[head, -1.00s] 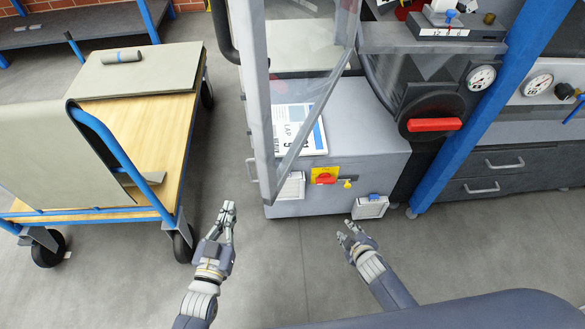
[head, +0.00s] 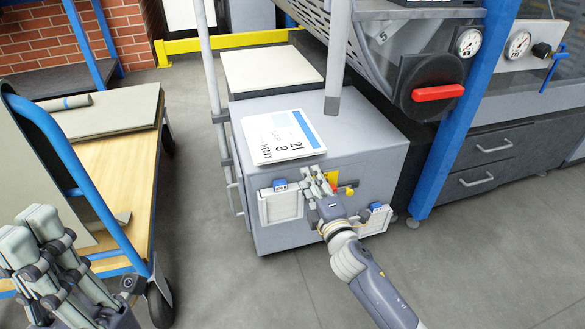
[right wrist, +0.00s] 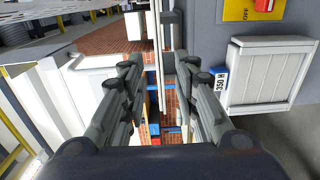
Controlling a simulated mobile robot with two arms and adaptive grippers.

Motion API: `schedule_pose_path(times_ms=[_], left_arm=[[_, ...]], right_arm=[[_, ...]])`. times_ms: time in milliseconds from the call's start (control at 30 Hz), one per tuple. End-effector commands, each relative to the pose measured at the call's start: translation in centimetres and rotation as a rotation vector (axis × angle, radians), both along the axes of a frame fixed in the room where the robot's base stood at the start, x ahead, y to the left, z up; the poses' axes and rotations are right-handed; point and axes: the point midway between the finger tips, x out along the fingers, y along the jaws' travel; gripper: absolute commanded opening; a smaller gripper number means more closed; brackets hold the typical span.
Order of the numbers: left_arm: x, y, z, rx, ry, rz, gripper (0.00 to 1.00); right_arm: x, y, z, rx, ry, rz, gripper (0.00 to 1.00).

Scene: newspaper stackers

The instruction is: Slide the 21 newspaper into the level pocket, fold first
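A flat white newspaper (head: 283,137) with a blue band and a label reading 21, 9 and HEAVY lies on top of the grey box (head: 365,150). My right gripper (head: 312,176) is at the box's front face, below the newspaper's near edge and apart from it. In the right wrist view its fingers (right wrist: 155,70) stand wide apart with nothing between them. My left gripper (head: 28,232) is close to the camera at lower left, away from the newspaper; its finger gap is unclear. I cannot make out a level pocket.
A louvred white panel (head: 281,205) and a red-and-yellow switch (head: 333,181) are on the box front. A grey post (head: 338,55) rises above the box. A blue-framed cart (head: 105,205) stands at left. Grey floor (head: 235,285) is clear in front.

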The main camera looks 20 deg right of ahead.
Motion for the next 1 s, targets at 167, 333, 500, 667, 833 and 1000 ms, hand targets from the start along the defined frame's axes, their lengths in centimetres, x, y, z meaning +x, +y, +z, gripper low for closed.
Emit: schedule_pose_path(times_ms=[167,333,500,667,833,1000], left_arm=[[-0.4,0.1,-0.1,-0.004,-0.011,-0.001,0.00],[-0.3,0.1,-0.7,-0.003,-0.010,0.000,0.00],[-0.3,0.1,-1.5,-0.003,-0.009,0.000,0.00],[-0.3,0.1,-2.1,-0.003,-0.009,0.000,0.00],[-0.2,0.0,-2.1,-0.001,-0.015,-0.001,0.00],[-0.2,0.0,-2.1,0.000,-0.019,-0.001,0.00]], right_arm=[[0.9,0.1,0.3,-0.007,-0.009,0.001,0.28],[3.0,0.1,0.2,-0.006,-0.009,0.000,0.28],[5.5,0.2,0.1,-0.006,-0.007,0.000,0.28],[7.7,0.2,0.1,-0.005,-0.007,-0.001,0.28],[9.3,0.4,0.1,-0.004,-0.006,0.001,0.28],[9.9,0.4,0.2,-0.004,-0.005,0.001,0.28]])
